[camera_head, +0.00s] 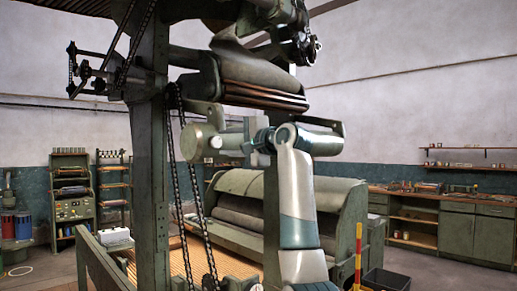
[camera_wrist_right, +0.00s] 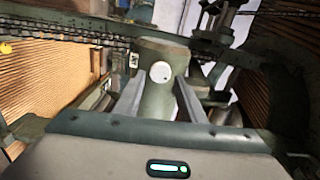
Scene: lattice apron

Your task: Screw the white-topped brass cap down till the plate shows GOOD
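My right gripper (camera_head: 236,141) is raised beside a grey-green cylindrical fitting (camera_head: 203,142) on the machine frame, pointing left. In the right wrist view my gripper's two fingers (camera_wrist_right: 158,92) stand apart, one on each side of the fitting's stem (camera_wrist_right: 158,101). I cannot tell whether they touch it. A round white disc (camera_wrist_right: 161,72) faces me on the fitting; it shows as a small white spot in the head view. I cannot tell whether it is the cap's white top or the plate. No brass and no lettering can be made out. My left gripper is not in view.
A green post (camera_head: 152,150) and hanging chains (camera_head: 190,165) stand left of the fitting. A roller (camera_head: 262,80) is above. A large green machine (camera_head: 335,195) stands behind my arm. A workbench (camera_head: 455,215) runs along the right wall.

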